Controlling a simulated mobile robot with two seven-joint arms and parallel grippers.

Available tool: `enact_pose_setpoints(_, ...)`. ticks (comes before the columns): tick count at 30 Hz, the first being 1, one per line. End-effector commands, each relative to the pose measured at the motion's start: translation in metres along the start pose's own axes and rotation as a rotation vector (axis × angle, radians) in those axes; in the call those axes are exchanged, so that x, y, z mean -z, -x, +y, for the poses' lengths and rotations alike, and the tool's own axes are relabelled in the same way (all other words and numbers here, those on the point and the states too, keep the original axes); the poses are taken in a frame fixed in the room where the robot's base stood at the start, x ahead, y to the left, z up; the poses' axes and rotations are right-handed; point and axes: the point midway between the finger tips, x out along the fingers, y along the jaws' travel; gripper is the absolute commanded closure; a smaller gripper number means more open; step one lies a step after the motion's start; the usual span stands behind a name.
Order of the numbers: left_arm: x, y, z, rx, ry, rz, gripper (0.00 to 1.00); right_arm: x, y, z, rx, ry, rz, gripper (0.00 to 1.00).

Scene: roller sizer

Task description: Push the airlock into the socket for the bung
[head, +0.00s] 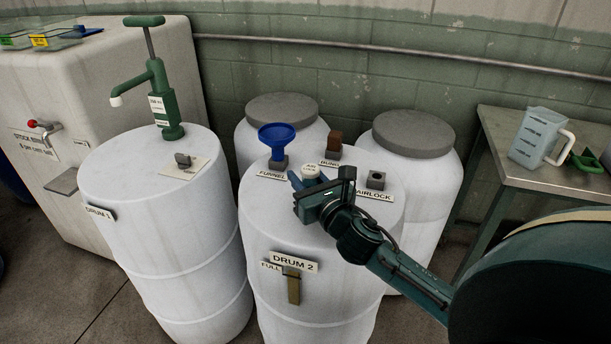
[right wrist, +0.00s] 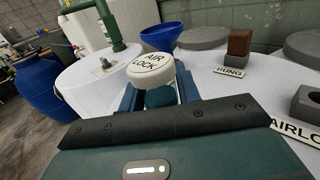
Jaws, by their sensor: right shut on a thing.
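My right gripper (head: 311,184) is shut on the airlock (head: 311,170), a white round cap marked AIR LOCK. The airlock also shows upright between the fingers in the right wrist view (right wrist: 152,67); its lower part is hidden. It is over the top of drum 2, left of and in front of the bung's place. The brown bung (head: 334,143) stands upright on a grey block behind the BUNG label (head: 330,162); it also shows in the right wrist view (right wrist: 239,43). The airlock's own grey socket (head: 376,179) is empty, its hole open. My left gripper is not in view.
A blue funnel (head: 277,132) stands in a grey block at the left of drum 2 (head: 310,285). Drum 1 (head: 150,200) with a green pump (head: 157,85) is on the left. Two grey-lidded drums stand behind. A jug (head: 537,137) is on the right table.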

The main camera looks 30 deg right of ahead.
Motion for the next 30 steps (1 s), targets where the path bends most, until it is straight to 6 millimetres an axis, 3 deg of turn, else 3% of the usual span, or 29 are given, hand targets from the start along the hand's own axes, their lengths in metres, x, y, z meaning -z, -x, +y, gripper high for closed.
enact_pose_setpoints(21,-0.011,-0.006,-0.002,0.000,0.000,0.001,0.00,0.019,0.000,0.000,0.000,0.000,0.001,0.89)
enact_pose_setpoints(22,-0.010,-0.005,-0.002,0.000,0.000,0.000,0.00,0.018,0.000,0.000,0.000,0.000,0.001,0.66)
enact_pose_setpoints(30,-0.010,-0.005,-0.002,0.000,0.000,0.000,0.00,0.018,0.000,0.000,0.000,0.000,0.001,0.44)
